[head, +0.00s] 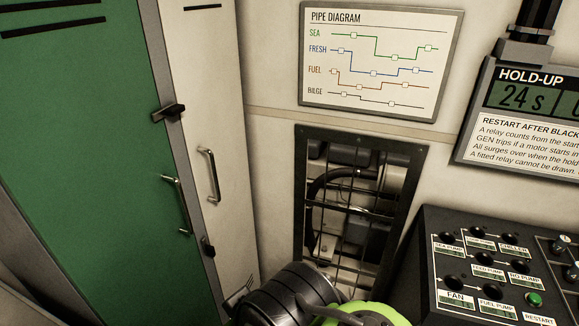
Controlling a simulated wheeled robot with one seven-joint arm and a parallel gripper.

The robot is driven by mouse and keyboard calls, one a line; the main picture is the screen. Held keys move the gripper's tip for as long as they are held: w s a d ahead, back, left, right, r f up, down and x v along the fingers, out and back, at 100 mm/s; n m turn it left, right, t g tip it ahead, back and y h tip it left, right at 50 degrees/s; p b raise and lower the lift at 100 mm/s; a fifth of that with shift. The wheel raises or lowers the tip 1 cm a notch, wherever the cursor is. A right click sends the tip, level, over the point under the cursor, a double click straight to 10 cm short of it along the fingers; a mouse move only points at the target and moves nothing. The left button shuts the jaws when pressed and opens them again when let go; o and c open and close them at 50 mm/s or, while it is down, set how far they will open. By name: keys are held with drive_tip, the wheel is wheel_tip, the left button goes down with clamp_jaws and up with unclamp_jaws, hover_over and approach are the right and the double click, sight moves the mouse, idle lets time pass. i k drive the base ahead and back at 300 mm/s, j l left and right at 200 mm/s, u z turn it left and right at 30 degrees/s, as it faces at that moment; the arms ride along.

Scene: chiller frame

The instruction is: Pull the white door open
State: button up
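The white door (205,110) is a tall, narrow panel at the left, right of a green door. It looks shut, flush with its frame. Its metal bar handle (208,175) stands upright on the panel. A dark latch (168,112) sits on the grey post between the two doors, and a second dark latch (208,247) sits lower, near the white door's left edge. The black and lime-green parts at the bottom middle are my arm. My gripper's fingers do not show, and nothing of mine is seen touching the handle.
The green door (85,130) has its own bar handle (177,205). A barred opening (300,215) with pipes behind it is right of the white door. A black control panel (425,290) with knobs juts out at the lower right. A pipe diagram (380,60) hangs above.

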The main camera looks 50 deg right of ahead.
sight(200, 37)
drive_tip(key=z, duration=0.8)
